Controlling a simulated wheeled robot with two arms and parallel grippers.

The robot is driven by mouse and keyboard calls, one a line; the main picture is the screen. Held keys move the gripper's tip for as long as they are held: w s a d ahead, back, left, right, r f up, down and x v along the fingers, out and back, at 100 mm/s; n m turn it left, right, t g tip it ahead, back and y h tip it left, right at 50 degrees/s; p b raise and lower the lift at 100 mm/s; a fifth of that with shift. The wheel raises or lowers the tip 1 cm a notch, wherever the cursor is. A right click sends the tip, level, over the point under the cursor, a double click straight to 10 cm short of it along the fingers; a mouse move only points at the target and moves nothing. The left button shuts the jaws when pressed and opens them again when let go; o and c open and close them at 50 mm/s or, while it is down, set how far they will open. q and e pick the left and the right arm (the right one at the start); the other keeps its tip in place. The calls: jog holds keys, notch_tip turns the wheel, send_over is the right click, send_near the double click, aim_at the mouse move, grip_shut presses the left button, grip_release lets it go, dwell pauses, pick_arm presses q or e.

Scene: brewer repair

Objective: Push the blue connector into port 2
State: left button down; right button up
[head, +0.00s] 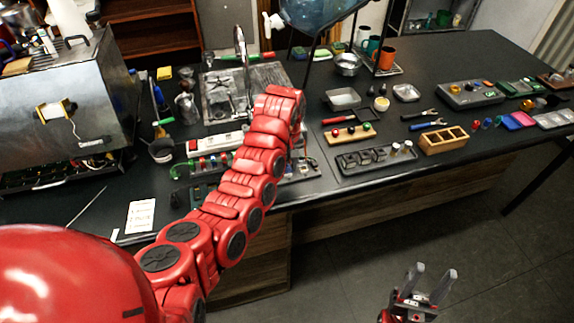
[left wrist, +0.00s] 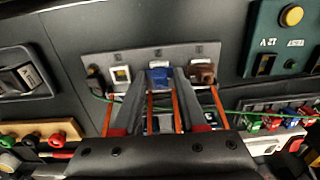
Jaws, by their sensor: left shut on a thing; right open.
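In the left wrist view the two fingers of my left gripper (left wrist: 162,76) close on the blue connector (left wrist: 160,74). The connector is at the middle position of a grey port plate (left wrist: 133,57), taken as port 2; its number is too small to read. I cannot tell how deep the connector sits, because the fingers hide part of it. A brown connector (left wrist: 203,71) is at the right position, and a light-framed port (left wrist: 121,76) with yellow inside is at the left. In the head view my left gripper is hidden behind my red arm. My right gripper (head: 434,273) is open and empty above the floor.
A thin green cable (left wrist: 103,97) crosses near the plate. A green box with a yellow button (left wrist: 291,16) is at the right, coloured clips (left wrist: 273,122) below it. A power strip (head: 215,144), grey tray (head: 376,160) and wooden box (head: 443,139) stand on the dark bench.

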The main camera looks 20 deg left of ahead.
dwell(0.3)
pick_arm(q)
jog(key=shift+c, duration=1.9)
grip_release()
jog(key=r, duration=0.3)
jog(key=r+p, duration=0.1)
jog(key=r, duration=0.2)
jog(key=shift+a+r, duration=0.2)
jog(key=shift+r, duration=0.05)
notch_tip(320, 180, up, 11)
jog(key=shift+d+b, duration=0.3)
jog(key=shift+b, duration=0.15)
